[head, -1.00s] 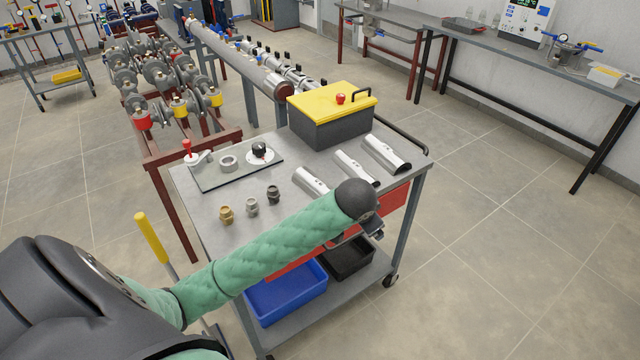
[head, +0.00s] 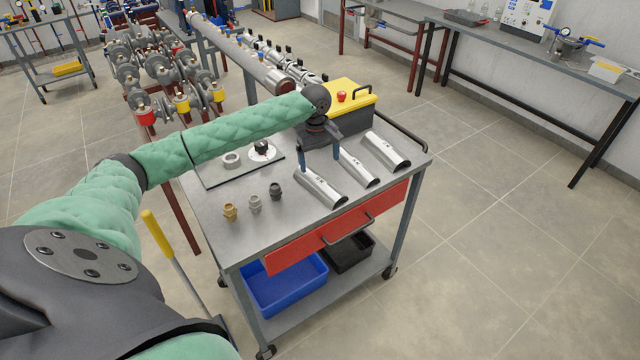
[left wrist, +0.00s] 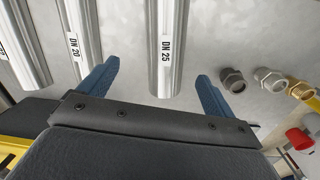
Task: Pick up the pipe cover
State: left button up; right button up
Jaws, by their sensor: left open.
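My left gripper (head: 320,163) is open and empty, pointing down above the far end of the left cover. Its blue fingers (left wrist: 153,82) also show in the left wrist view, apart from the cover. My right gripper is not in view.
A yellow-lidded box (head: 352,108) stands behind the gripper. Several small fittings (head: 254,204) stand left of the covers. A plate with a ring (head: 231,159) and a dial (head: 263,150) lies partly under my arm.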

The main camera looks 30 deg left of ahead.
aim_at(319, 179)
pick_arm(q)
jog(key=n, duration=0.3)
jog(key=shift+s+d+f+n+h, duration=0.2)
jog(key=shift+s+f+n+h, duration=0.05)
jog(key=shift+f+n+h, duration=0.05)
jog(key=shift+d+f+p, duration=0.1)
jog(key=shift+f+p, duration=0.45)
jog(key=shift+f, duration=0.7)
notch_tip(319, 179, down, 4)
jog(key=p, duration=0.2)
jog(key=shift+s+f+p, duration=0.15)
jog(key=shift+p, duration=0.15)
jog(key=shift+f, duration=0.5)
jog(key=c, duration=0.9)
jog(key=shift+c, duration=0.4)
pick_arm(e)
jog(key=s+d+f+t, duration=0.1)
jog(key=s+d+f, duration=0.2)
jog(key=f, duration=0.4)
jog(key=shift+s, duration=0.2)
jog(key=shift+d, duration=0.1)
